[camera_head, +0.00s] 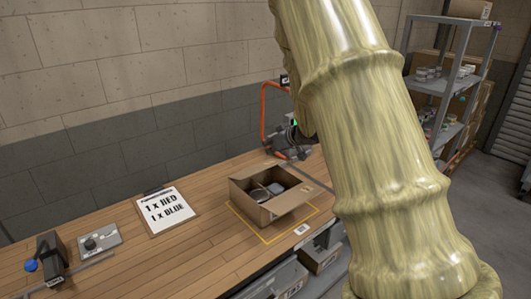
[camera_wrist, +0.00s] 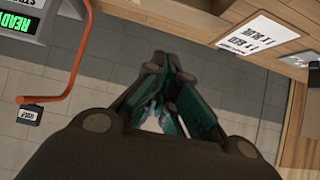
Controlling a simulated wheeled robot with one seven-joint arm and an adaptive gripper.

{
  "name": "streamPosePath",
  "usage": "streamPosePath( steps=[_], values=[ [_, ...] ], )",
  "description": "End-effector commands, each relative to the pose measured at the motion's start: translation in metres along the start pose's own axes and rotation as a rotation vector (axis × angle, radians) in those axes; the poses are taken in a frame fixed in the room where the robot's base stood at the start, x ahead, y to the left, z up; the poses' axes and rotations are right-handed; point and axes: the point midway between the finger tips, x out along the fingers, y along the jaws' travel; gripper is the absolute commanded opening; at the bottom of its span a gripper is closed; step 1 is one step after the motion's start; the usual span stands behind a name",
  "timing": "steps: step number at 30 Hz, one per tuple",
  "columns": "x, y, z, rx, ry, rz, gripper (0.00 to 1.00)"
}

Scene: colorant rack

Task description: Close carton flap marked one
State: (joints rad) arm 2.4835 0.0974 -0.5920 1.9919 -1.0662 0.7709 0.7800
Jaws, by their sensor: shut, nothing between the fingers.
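The brown carton (camera_head: 256,212) stands open on the wooden bench, inside a yellow outline. Grey rounded items (camera_head: 262,191) lie in it. A front flap (camera_head: 288,203) sticks outward at its right side; I cannot read any number on the flaps. My gripper (camera_wrist: 160,62) is shut and empty in the wrist view, its dark and teal fingers together over a grey tiled surface. A brown cardboard-like face shows at the right edge of the wrist view; I cannot tell if it is the carton. In the head view my arm covers much of the right half.
A sign reading 1 x RED, 1 x BLUE (camera_head: 166,210) lies left of the carton. An orange bent rod (camera_head: 263,112) stands at the back, beside a READY screen (camera_wrist: 28,24) in the wrist view. A grey shelf (camera_head: 440,85) stands right.

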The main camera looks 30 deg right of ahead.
Motion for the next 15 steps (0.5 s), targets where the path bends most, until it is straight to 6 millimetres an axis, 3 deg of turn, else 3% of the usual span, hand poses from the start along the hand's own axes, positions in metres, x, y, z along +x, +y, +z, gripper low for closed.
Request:
streamPosePath(
  steps=[15],
  values=[
    [0.055,0.002,0.001,0.002,-0.002,0.002,0.00]
  ],
)
